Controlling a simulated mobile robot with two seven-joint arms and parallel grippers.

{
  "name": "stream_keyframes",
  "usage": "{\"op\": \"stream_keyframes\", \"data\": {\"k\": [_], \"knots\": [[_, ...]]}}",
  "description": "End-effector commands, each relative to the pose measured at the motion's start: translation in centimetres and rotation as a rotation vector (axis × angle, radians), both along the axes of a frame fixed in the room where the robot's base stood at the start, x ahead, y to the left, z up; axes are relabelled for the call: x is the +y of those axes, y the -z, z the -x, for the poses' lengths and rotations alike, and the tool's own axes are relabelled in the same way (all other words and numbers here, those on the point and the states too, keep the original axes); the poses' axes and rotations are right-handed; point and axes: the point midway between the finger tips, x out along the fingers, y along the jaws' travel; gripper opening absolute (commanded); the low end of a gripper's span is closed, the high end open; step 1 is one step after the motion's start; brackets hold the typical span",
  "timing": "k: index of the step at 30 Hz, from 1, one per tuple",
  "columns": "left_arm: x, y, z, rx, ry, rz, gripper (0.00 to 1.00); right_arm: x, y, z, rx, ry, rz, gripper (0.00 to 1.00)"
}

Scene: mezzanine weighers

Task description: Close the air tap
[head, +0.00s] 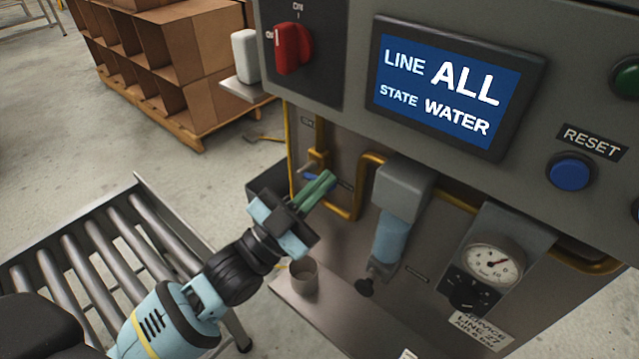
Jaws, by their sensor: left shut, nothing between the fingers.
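What looks like the air tap (317,160) is a brass-coloured fitting on the yellow pipe at the left of the machine's lower recess. My left gripper (322,185) has green fingers, shut and empty, with the tips just below the tap and in front of the pipe. The fingers hide part of the pipe. I cannot tell whether they touch the lever. My right gripper is not in view.
Above are a red rotary switch (291,47), a screen (447,88) reading "LINE ALL STATE WATER" and a blue reset button (571,172). A filter bowl (390,236) and pressure gauge (494,264) sit right of my gripper. A cup (304,276) stands below; a roller conveyor (80,262) is left.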

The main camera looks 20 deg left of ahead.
Motion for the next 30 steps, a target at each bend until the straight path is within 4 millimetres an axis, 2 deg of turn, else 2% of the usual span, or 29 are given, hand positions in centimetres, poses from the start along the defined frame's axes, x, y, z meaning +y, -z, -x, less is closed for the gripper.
{"op": "stream_keyframes", "data": {"k": [5, 15, 25, 30], "knots": [[0.0, 0.0, 0.0, -0.005, 0.0, -0.013, 0.0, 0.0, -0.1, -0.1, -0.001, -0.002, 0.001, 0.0], [-0.5, 1.7, 0.2, -0.089, -0.001, -0.248, 0.0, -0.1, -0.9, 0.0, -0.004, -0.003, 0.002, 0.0], [-0.5, 1.8, 0.2, -0.09, -0.001, -0.254, 0.0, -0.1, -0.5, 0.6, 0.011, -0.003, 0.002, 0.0], [-0.5, 1.2, 0.1, -0.091, -0.001, -0.253, 0.0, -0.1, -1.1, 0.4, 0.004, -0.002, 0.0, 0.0]]}}
